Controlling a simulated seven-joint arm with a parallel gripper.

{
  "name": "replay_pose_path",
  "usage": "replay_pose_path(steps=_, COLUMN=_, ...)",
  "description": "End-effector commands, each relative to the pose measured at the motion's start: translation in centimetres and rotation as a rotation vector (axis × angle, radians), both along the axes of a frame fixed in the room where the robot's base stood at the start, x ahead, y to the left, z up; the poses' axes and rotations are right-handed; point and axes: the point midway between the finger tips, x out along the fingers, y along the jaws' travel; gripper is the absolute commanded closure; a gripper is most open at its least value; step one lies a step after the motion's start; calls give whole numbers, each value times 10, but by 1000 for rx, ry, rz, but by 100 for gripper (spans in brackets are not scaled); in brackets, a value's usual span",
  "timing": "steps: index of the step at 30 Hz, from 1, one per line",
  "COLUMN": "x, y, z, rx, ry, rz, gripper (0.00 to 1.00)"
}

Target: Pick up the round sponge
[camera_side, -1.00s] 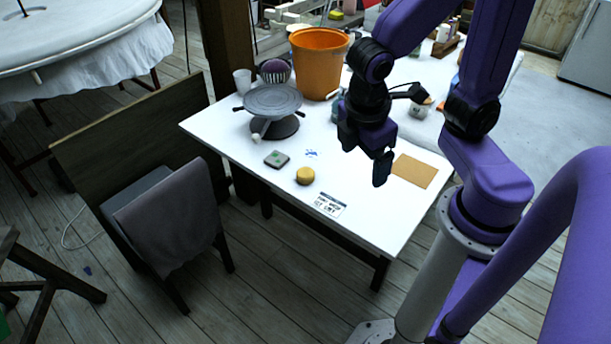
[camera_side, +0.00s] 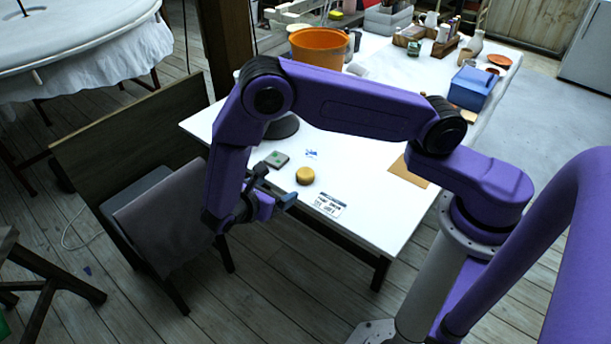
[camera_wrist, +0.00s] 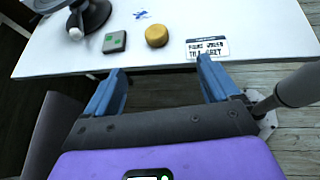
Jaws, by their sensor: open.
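The round sponge (camera_side: 305,176) is a yellow-tan disc lying on the white table near its front edge. In the wrist view the sponge (camera_wrist: 157,36) sits ahead of my fingers, a little left of midway between them. My gripper (camera_side: 275,188) is at the table's front edge, left of the sponge in the side view and apart from it. In the wrist view my gripper (camera_wrist: 160,85) has its two blue fingers spread wide, with nothing between them.
A grey-green square block (camera_side: 277,159) lies left of the sponge, and a printed label (camera_side: 327,205) lies right of it. The white table (camera_side: 375,208) also bears an orange bucket (camera_side: 318,50) and a brown sheet (camera_side: 407,172). A chair with grey cloth (camera_side: 160,215) stands in front.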

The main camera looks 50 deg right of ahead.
Motion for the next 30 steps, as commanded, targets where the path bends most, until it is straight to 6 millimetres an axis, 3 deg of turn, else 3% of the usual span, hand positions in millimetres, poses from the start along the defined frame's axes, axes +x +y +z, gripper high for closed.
replay_pose_path(steps=3, x=6, y=-2, z=-20, rx=-66, ry=25, rz=33, gripper=11)
replay_pose_path(steps=11, x=11, y=-12, z=-35, rx=-111, ry=41, rz=55, gripper=11)
replay_pose_path(steps=24, x=25, y=-85, z=-66, rx=-109, ry=41, rz=51, gripper=11)
replay_pose_path(steps=30, x=31, y=-109, z=-76, rx=-108, ry=41, rz=54, gripper=11)
